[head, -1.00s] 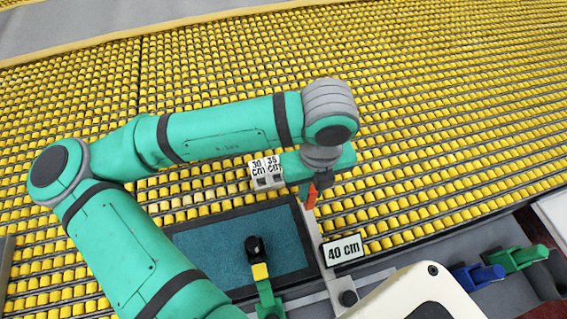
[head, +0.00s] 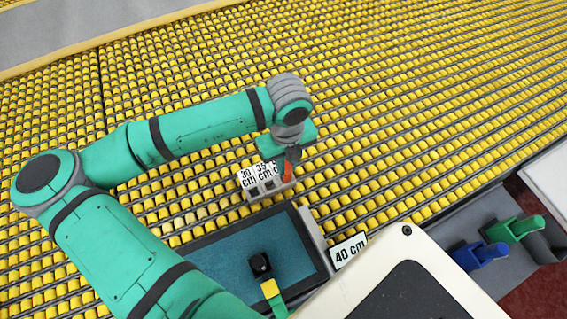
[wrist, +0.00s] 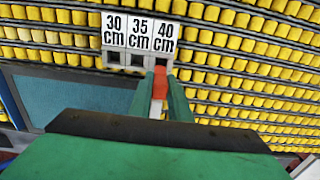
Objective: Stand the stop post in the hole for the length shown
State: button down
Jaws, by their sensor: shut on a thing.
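The stop post (head: 287,172) is orange and held between the fingers of my gripper (head: 291,154), over the right end of a grey block (head: 266,187). The block has square holes in a row, labelled 30, 35 and 40 cm; the head view half hides the 40 label. In the wrist view my gripper (wrist: 160,92) is shut on the post (wrist: 158,82), its tip at the 40 cm hole (wrist: 161,62). I cannot tell whether the tip has entered the hole. The length sign (head: 348,250) reads "40 cm".
A framed blue-green mat (head: 215,262) lies in front of the block, with a black-ended, yellow-banded tool (head: 262,268) over it. Blue (head: 478,254) and green (head: 514,228) clamp-like things stand at the right. Yellow rollers (head: 420,120) spread behind and around.

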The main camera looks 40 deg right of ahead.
jog(key=shift+w+f, duration=0.15)
jog(key=shift+f, duration=0.1)
jog(key=f, duration=0.3)
jog(key=shift+w+d, duration=0.1)
jog(key=shift+w, duration=0.25)
jog(key=shift+s+f, duration=0.15)
jog(key=shift+f, duration=0.1)
jog(key=shift+f, duration=0.15)
jog(key=c, duration=1.6)
grip_release()
jog(key=shift+c, duration=0.2)
notch_tip(320, 180, up, 12)
jog(key=shift+r, duration=0.2)
